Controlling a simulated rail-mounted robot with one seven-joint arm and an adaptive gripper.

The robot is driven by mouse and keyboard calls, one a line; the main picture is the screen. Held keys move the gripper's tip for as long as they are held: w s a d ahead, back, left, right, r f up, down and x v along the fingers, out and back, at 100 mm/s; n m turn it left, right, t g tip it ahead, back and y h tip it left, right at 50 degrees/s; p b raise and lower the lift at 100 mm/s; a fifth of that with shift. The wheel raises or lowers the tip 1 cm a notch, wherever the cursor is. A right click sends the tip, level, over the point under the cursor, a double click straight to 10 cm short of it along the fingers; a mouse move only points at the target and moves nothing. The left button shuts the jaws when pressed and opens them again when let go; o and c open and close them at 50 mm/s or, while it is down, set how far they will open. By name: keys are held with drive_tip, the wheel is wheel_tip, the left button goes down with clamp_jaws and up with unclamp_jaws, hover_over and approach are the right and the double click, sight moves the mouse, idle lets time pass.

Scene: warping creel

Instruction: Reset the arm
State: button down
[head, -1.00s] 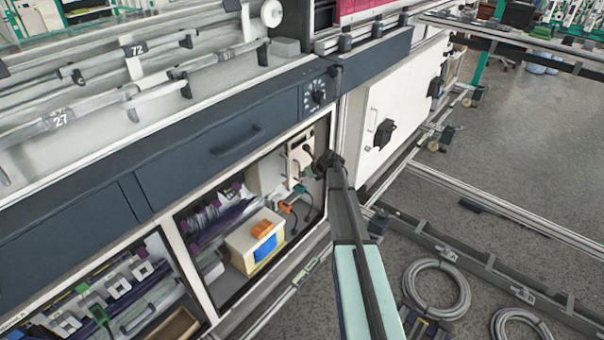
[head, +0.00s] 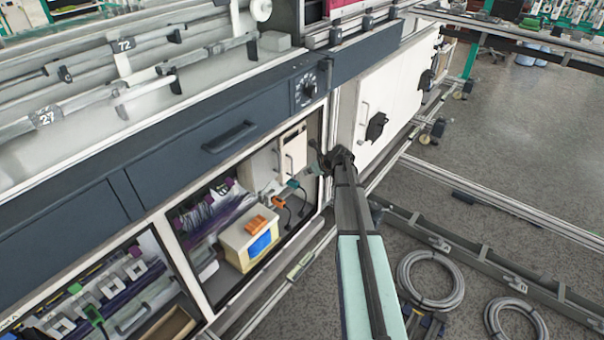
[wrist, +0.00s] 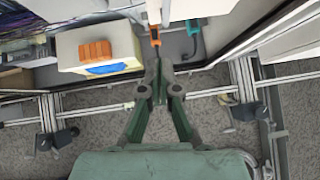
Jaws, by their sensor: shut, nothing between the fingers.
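My gripper (wrist: 158,72) is shut and empty in the wrist view, its fingertips together. In the head view, my gripper (head: 322,158) is at the end of my arm, in front of the right edge of the open cabinet compartment. Its fingers are small and hard to make out there. The arm reaches up from the bottom of the picture.
The open compartment holds a cream box (head: 238,247) with an orange part (head: 255,225); the box also shows in the wrist view (wrist: 68,50). A white door (head: 350,140) stands right of my gripper. Coiled cables (head: 431,281) lie on the floor, right of my arm.

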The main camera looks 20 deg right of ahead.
drive_tip(key=s+r+n+g, duration=0.1)
drive_tip(key=s+r+n, duration=0.1)
drive_tip(key=s+n, duration=0.45)
drive_tip(key=s+a+f+n+g, duration=0.3)
drive_tip(key=s+a+f+n, duration=0.4)
drive_tip(key=s, duration=0.4)
drive_tip(key=s+a+f+n+g+h, duration=0.1)
drive_tip(key=s+a+f+n+g, duration=0.2)
drive_tip(key=s+a+f+n, duration=0.55)
drive_tip(key=s+a+f+n+g, duration=0.45)
drive_tip(key=s+f, duration=0.55)
drive_tip(key=s, duration=0.4)
drive_tip(key=s+a+f+n+g+h, duration=0.1)
drive_tip(key=s+a+f+n+g, duration=0.1)
drive_tip(key=s, duration=0.9)
drive_tip(key=s+a+f+n+g+h, duration=0.1)
drive_tip(key=s+a+f+n, duration=0.1)
drive_tip(key=s, duration=0.9)
drive_tip(key=shift+a+f+n+g, duration=0.35)
drive_tip(key=shift+a+n, duration=0.4)
drive_tip(key=shift+a, duration=0.35)
